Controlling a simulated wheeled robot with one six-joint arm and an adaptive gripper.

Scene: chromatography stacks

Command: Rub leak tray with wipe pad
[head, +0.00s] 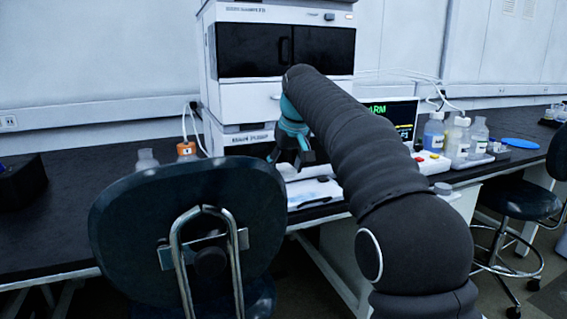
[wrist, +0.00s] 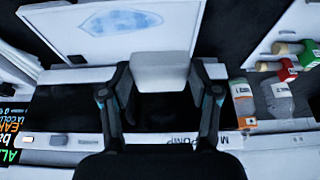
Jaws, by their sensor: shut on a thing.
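My gripper (wrist: 163,82) is shut on a white block-like wipe pad (wrist: 160,70), held between its two dark fingers in the wrist view. The white leak tray (wrist: 175,14) lies beyond the pad at the top of that view, with a pale blue wet patch (wrist: 122,22) on its floor. The pad appears beside the tray's near edge; I cannot tell whether they touch. In the head view, my gripper (head: 290,158) is in front of the instrument stack, and the tray (head: 318,201) shows partly below it. The pad is not clear there.
The white instrument stack (head: 230,90) stands at the back of the dark bench (head: 80,200). A monitor (head: 400,113) and several bottles (head: 458,135) stand right of it. An orange-capped bottle (head: 187,151) stands left. A chair (head: 180,215) blocks the front left.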

